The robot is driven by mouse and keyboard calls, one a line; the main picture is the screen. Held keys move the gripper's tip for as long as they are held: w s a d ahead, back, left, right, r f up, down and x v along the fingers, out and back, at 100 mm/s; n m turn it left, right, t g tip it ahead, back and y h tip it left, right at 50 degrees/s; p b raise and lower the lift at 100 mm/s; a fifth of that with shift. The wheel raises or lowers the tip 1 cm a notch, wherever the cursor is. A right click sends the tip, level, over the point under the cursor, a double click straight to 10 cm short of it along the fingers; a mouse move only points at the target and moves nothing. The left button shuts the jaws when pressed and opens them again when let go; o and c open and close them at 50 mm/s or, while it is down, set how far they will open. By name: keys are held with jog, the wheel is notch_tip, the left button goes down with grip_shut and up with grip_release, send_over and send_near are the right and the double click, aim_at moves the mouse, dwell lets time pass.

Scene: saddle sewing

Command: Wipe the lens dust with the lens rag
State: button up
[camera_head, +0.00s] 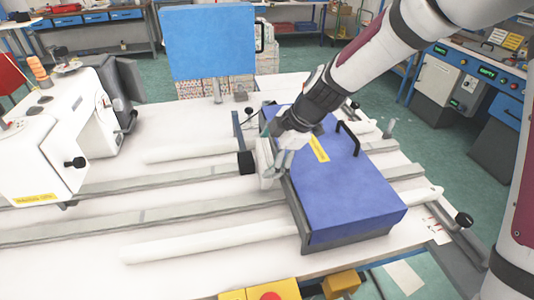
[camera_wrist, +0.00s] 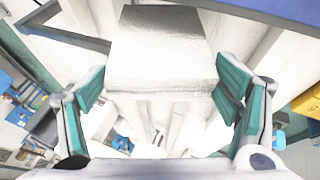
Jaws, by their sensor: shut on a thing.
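My gripper (camera_head: 277,167) points down at the left edge of the blue-covered box, beside a small black block (camera_head: 246,162). In the wrist view, its two teal-padded fingers (camera_wrist: 160,95) stand apart on either side of a silvery grey, textured, flat-faced piece (camera_wrist: 160,50). This piece looks like the lens rag, held between the pads. The far side of it is hidden. I cannot make out the lens or any dust on it in either view.
The blue box (camera_head: 335,190) with a black handle lies across the table's rails (camera_head: 200,214). A white sewing machine (camera_head: 45,150) stands at left. An upright blue panel (camera_head: 208,42) stands behind. A control console (camera_head: 470,85) is at right. Bare white table shows at the front left.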

notch_tip(320, 180, up, 14)
jog(key=p, duration=0.5)
dwell(0.8)
jog(key=shift+d, duration=0.15)
dwell(0.4)
